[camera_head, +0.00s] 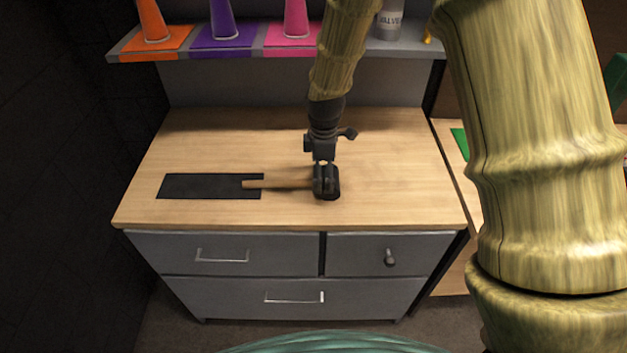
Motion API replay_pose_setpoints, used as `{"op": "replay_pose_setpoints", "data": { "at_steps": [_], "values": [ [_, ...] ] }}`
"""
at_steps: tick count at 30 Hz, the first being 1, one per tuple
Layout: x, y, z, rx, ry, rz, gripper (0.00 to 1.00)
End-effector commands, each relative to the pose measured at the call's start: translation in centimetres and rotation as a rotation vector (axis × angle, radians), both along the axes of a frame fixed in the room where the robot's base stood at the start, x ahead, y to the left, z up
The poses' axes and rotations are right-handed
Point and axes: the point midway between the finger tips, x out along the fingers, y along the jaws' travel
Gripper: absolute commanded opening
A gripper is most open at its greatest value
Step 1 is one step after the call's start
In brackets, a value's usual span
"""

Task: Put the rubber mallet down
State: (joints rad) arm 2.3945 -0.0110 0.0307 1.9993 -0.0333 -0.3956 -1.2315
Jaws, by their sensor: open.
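The rubber mallet lies at the middle of the wooden counter top (400,205). Its wooden handle (280,184) points left, and the handle's end overlaps the right edge of a black rectangular mat (205,187). Its dark head (333,188) is at the right, off the mat, partly hidden by my fingers. My gripper (324,180) points down right at the head and is open. Whether the fingers touch the head cannot be told, as both are dark.
A shelf (215,50) above the back of the counter holds orange (152,22), purple (222,22) and pink (295,22) cones and a grey container (388,22). Grey drawers (240,295) are below. The counter is clear around the mallet. My arm crosses the right side.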

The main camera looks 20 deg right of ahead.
Motion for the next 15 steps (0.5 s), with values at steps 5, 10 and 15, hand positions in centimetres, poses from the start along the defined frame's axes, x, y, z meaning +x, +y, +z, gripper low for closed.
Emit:
{"op": "replay_pose_setpoints", "data": {
  "at_steps": [5,10,15],
  "values": [
    [-0.1,0.1,-1.8,0.000,0.002,-0.001,1.00],
    [0.0,0.1,-3.0,0.000,0.000,0.000,1.00],
    [0.0,0.1,-3.3,0.000,0.000,-0.001,1.00]
  ]
}}
